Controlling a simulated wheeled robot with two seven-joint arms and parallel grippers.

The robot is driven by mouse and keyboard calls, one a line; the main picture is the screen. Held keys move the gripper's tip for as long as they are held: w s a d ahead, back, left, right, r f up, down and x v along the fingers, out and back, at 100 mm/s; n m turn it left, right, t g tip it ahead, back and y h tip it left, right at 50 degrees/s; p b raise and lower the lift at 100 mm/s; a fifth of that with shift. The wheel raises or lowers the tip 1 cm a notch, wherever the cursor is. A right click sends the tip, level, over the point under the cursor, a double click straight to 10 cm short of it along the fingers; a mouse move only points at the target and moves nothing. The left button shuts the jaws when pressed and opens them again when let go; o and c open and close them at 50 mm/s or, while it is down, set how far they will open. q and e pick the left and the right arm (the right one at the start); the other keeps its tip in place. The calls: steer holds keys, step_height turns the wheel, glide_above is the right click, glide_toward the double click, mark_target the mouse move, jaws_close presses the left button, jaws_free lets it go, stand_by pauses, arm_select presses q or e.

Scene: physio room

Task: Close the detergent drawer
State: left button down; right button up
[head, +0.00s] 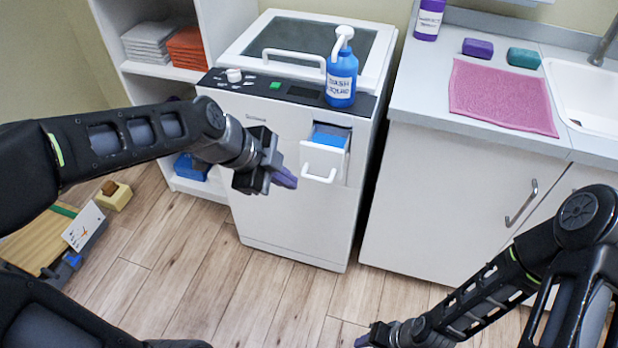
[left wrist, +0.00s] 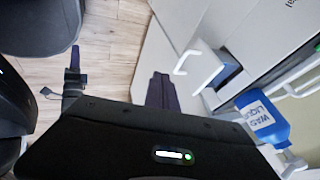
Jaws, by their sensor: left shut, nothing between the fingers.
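The detergent drawer (head: 322,160) sticks out of the upper right front of the white washing machine (head: 290,215). It has a white front with a white handle (head: 318,177), and its inside shows blue. The drawer also shows in the left wrist view (left wrist: 210,68). My left gripper (head: 284,178) is shut and empty, just left of the drawer front and apart from it; its fingers show in the left wrist view (left wrist: 161,92). My right gripper (head: 366,338) is low at the bottom of the head view, far from the drawer; its finger state is unclear.
A blue wash liquid bottle (head: 341,82) stands on the machine top above the drawer. To the right is a counter (head: 418,105) with a pink towel (head: 500,97) and a sink (head: 590,100). A shelf (head: 165,70) with towels stands left. Floor before the machine is clear.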

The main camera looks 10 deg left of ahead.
mark_target(324, 155)
arm_select(q)
steer(key=w+d+f, duration=0.3)
steer(key=w+f, duration=0.3)
steer(key=shift+w+f+p, duration=0.2)
steer(key=shift+w+p, duration=0.05)
steer(key=shift+p, duration=0.05)
arm_select(e)
steer(key=shift+r, duration=0.25)
